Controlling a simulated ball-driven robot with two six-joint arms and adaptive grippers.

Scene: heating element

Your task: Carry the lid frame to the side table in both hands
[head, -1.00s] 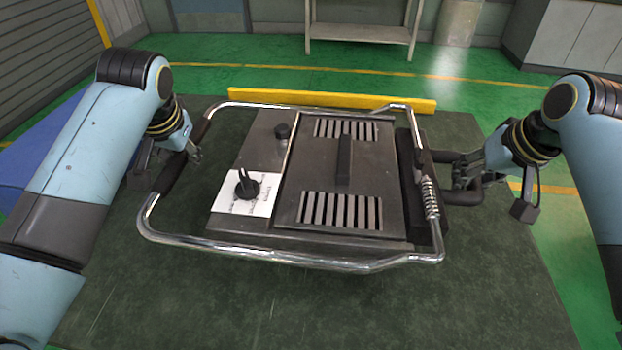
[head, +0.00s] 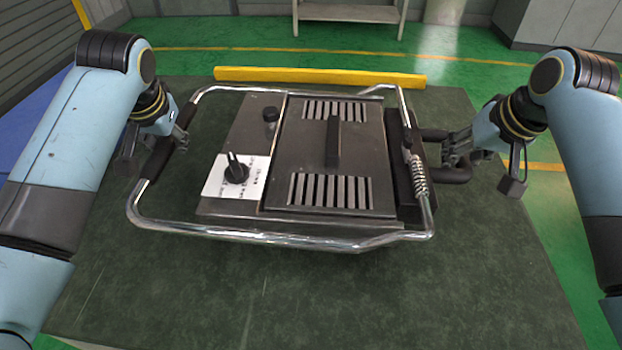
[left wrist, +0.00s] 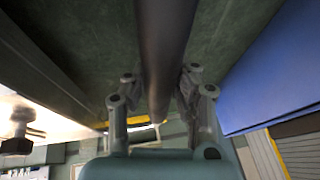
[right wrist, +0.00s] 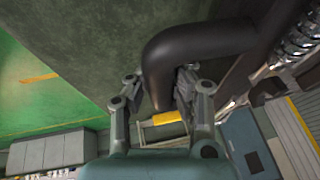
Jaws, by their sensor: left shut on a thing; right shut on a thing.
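The lid frame (head: 190,228) is a chrome tube loop with black grips, surrounding a dark heating unit (head: 290,190) with slotted vents, a black bar handle and a knob on a white label. My left gripper (head: 184,138) is shut on the frame's left black grip (head: 158,158); the grip also runs between the fingers in the left wrist view (left wrist: 163,50). My right gripper (head: 448,152) is shut on the black U-shaped handle (head: 458,175) at the frame's right side, which shows between the fingers in the right wrist view (right wrist: 190,45). A coil spring (head: 419,178) sits beside that handle.
The unit is over a dark green table (head: 300,300). A yellow bar (head: 320,76) lies along its far edge. A pale shelf table (head: 350,13) stands beyond on the green floor. A blue surface (left wrist: 275,75) is at the left. The near part of the table is bare.

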